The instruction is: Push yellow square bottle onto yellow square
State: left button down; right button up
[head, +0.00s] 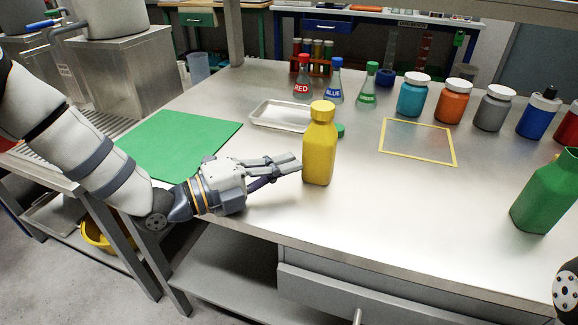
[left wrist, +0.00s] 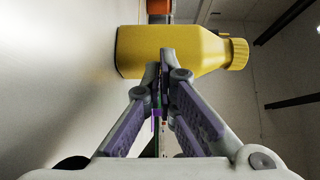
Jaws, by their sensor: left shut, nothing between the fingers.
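The yellow square bottle (head: 319,148) stands upright near the front of the steel table. The yellow square (head: 418,141) is an outline on the table, to the right of the bottle and farther back; it is empty. My left gripper (head: 299,163) is shut and empty, with its fingertips at the bottle's left side, touching or almost touching it. In the left wrist view the bottle (left wrist: 175,50) lies across the picture just beyond the shut fingertips (left wrist: 166,55). My right gripper is not in view; only a dark piece of my arm shows at the lower right edge.
A green bottle (head: 546,194) stands at the right. Behind are colored jars (head: 454,101), labeled flasks (head: 335,84) and a metal tray (head: 281,116). A small green cap (head: 340,131) sits behind the yellow bottle. A green mat (head: 180,150) lies at left.

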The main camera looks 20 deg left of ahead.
pick_arm(q)
jog(key=shift+w+d, duration=0.3)
